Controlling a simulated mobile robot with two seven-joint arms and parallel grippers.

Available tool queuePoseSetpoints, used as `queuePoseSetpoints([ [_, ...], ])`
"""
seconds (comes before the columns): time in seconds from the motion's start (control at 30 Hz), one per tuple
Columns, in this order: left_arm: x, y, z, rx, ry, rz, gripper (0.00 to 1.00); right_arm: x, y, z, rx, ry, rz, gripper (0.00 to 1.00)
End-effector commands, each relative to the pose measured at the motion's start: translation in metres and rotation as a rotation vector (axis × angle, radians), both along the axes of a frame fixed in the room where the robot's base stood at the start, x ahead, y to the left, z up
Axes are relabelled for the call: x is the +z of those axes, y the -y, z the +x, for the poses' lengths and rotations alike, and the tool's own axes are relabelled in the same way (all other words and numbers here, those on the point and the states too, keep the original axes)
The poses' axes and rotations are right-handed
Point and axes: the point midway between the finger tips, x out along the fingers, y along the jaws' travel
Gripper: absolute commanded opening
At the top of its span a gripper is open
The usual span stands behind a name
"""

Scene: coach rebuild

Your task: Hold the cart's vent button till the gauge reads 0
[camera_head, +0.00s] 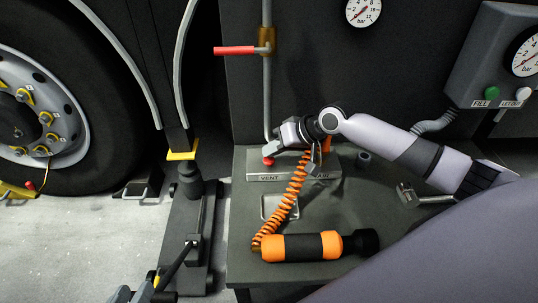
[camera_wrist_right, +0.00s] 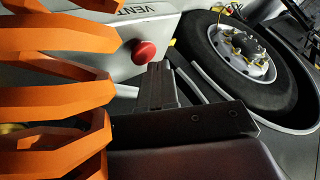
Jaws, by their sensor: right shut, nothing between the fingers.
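The red vent button (camera_head: 268,161) sits on the grey block marked VENT (camera_head: 262,177) on the cart top (camera_head: 350,205). My right gripper (camera_head: 271,150) is shut and empty, with its tips just above the button. In the right wrist view the button (camera_wrist_right: 145,53) is just beyond the shut fingertips (camera_wrist_right: 160,68); I cannot tell whether they touch. A round bar gauge (camera_head: 363,10) is partly cut off at the top; its reading is too small to tell. My left gripper (camera_head: 131,294) is at the bottom edge, mostly cut off.
An orange coiled hose (camera_head: 292,195) runs beside my right gripper to an orange and black handle (camera_head: 301,246). A red lever (camera_head: 234,50) is on the pipe behind. A box with a gauge (camera_head: 526,55) and a green FILL button (camera_head: 491,92) is at right. A wheel (camera_head: 50,110) stands left.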

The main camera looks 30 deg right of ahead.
Motion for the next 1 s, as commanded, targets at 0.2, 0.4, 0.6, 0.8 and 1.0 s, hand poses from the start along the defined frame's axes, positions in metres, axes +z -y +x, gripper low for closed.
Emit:
queuePoseSetpoints([
  [0.2,0.008,0.0,0.0,0.0,0.0,-0.001,0.4,0.007,0.0,0.0,-0.001,0.001,0.001,0.0],
  [0.4,0.008,0.0,0.0,0.0,0.0,-0.001,0.4,0.006,0.0,0.0,0.0,0.001,0.001,0.0],
  [0.6,0.017,0.0,0.0,0.001,0.0,-0.001,0.4,0.015,0.0,0.0,0.0,0.001,0.001,0.0],
  [0.8,0.038,0.0,0.0,0.0,0.0,-0.001,0.4,0.033,0.0,0.0,-0.001,0.001,0.001,0.0],
  [1.0,0.058,0.0,0.0,0.0,0.0,-0.001,0.4,0.05,0.0,0.0,-0.001,0.001,0.001,0.0],
])
